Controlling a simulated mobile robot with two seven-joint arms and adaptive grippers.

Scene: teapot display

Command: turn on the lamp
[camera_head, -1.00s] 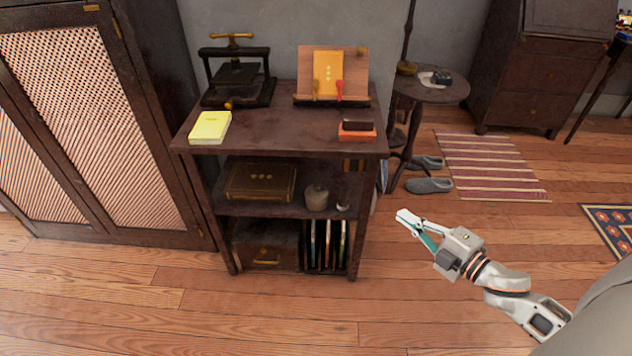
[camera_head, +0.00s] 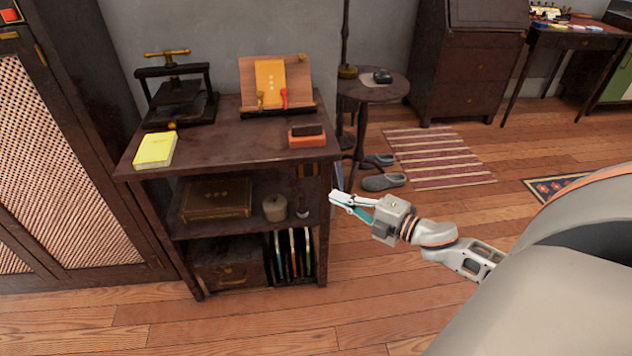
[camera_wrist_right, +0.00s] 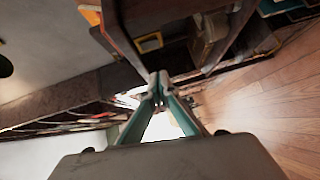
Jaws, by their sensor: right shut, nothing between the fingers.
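No lamp head or shade shows in any view. In the right wrist view the tips of my right gripper (camera_wrist_right: 159,80) are together, with dark furniture beyond. My left gripper is not in view.
The dark shelf unit (camera_head: 230,145) bears a press (camera_head: 178,95), a yellow book (camera_head: 155,150), a book stand (camera_head: 300,75) and an orange block (camera_head: 306,140). Slippers (camera_head: 383,182) and a striped rug (camera_head: 437,157) lie right of it. Open wooden floor (camera_head: 300,320) is in front.

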